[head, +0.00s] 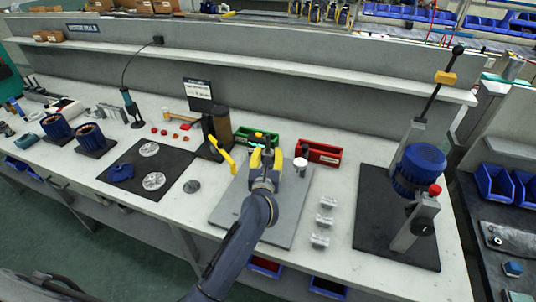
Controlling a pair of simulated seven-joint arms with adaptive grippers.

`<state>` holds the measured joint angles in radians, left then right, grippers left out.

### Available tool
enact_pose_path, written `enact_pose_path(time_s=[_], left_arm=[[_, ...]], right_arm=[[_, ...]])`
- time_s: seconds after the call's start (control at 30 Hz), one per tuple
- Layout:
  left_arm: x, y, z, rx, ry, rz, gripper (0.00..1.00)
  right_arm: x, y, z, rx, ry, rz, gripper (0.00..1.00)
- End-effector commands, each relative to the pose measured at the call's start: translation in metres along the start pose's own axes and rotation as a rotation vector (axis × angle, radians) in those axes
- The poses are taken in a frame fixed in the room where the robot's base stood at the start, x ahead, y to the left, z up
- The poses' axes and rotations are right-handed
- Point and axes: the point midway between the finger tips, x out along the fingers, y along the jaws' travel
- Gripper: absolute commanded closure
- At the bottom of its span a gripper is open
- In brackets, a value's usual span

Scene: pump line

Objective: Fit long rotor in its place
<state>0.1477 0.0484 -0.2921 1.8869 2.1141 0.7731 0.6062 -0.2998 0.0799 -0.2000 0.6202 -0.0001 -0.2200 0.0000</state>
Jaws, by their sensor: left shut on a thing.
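My left gripper (266,160) is over the back part of a grey plate (285,222) in the middle of the bench. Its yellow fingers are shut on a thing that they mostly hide. This seems to be the long rotor, but its shape and any contact with the plate cannot be made out. A small upright part (300,166) with a dark top and a pale base stands just right of the gripper. My right gripper is not in view.
A green bin (257,136) and a red bin (320,152) stand behind the plate. A dark cylinder (218,127) and a yellow-handled tool (222,153) are to the left. Several metal blocks (325,220) lie right of the plate. A press with a blue motor (419,170) stands farther right.

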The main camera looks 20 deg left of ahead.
Motion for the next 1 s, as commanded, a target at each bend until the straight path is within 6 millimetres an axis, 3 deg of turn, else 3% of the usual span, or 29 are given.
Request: enact_pose_path(time_s=[1.0], left_arm=[[0.000,0.000,-0.013,0.001,-0.003,0.000,1.00]], right_arm=[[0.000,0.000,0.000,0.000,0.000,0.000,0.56]])
